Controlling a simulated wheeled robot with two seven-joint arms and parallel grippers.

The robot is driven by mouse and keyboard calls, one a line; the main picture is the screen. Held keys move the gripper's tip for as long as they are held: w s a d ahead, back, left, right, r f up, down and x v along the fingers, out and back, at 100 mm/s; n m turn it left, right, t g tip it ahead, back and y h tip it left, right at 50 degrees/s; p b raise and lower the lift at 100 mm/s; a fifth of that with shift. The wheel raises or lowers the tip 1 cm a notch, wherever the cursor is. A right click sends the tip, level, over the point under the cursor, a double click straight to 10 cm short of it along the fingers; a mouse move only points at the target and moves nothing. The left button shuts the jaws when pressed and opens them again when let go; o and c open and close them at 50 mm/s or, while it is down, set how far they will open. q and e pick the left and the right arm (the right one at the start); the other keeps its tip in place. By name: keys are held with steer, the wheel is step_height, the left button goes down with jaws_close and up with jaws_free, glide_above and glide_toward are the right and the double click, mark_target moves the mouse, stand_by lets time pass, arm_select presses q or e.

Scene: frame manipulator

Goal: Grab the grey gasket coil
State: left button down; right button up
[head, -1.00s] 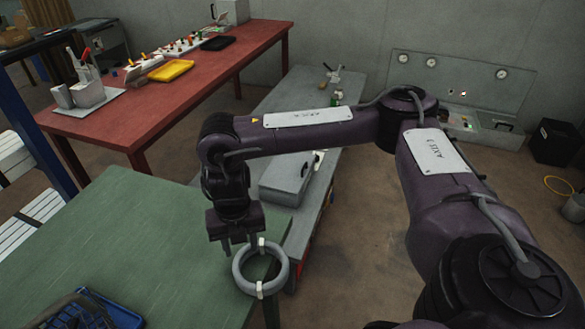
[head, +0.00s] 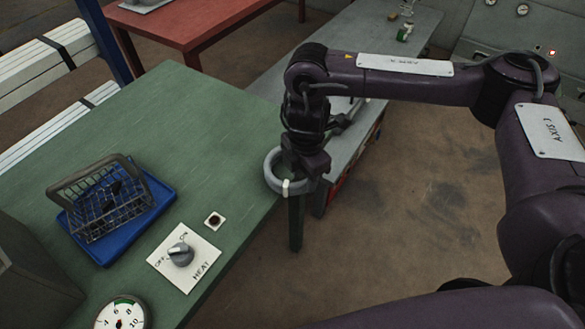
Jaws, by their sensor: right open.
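The grey gasket coil (head: 270,172) is a thick ring with a pale band around it. It lies at the right corner of the green table, partly over the edge. My right gripper (head: 307,172) is open and points down at the coil, overlapping its right side in the head view. The gripper hides part of the ring, and its fingertips are hard to make out. I cannot tell whether they touch the coil. My left gripper is not in view.
A grey bench (head: 270,75) and red table (head: 200,30) stand behind. The table's middle is clear.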

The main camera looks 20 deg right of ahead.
step_height(320, 180, down, 2)
steer(key=shift+f, duration=0.25)
jaws_close()
stand_by(0.3)
